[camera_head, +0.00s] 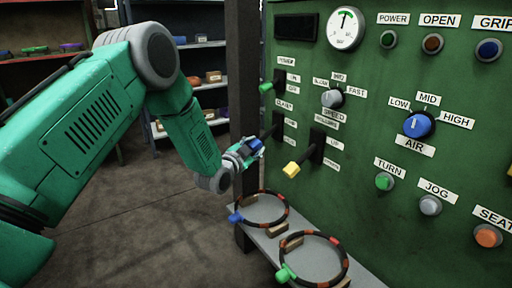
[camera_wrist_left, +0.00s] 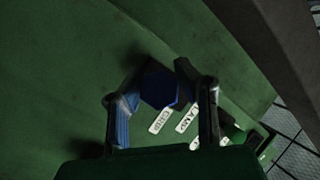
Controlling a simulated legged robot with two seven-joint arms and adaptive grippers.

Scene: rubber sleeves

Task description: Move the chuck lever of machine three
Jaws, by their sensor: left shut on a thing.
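The green machine panel (camera_head: 360,120) fills the right of the head view. A dark lever sticks out from a black slot (camera_head: 278,126) under the green-tipped lever, with small white labels beside it. Its blue hexagonal knob (camera_wrist_left: 158,87) shows between the fingers in the left wrist view. My left gripper (camera_head: 250,148) is shut on this blue knob; one finger stands on each side of it. My right gripper is not in view.
A green-tipped lever (camera_head: 266,87) is just above and a yellow-tipped lever (camera_head: 291,169) to the right. Below, a grey shelf (camera_head: 262,240) holds two dark rings with red marks (camera_head: 264,222) (camera_head: 313,282). A dark post (camera_head: 243,70) stands behind my gripper. Storage racks stand at the back.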

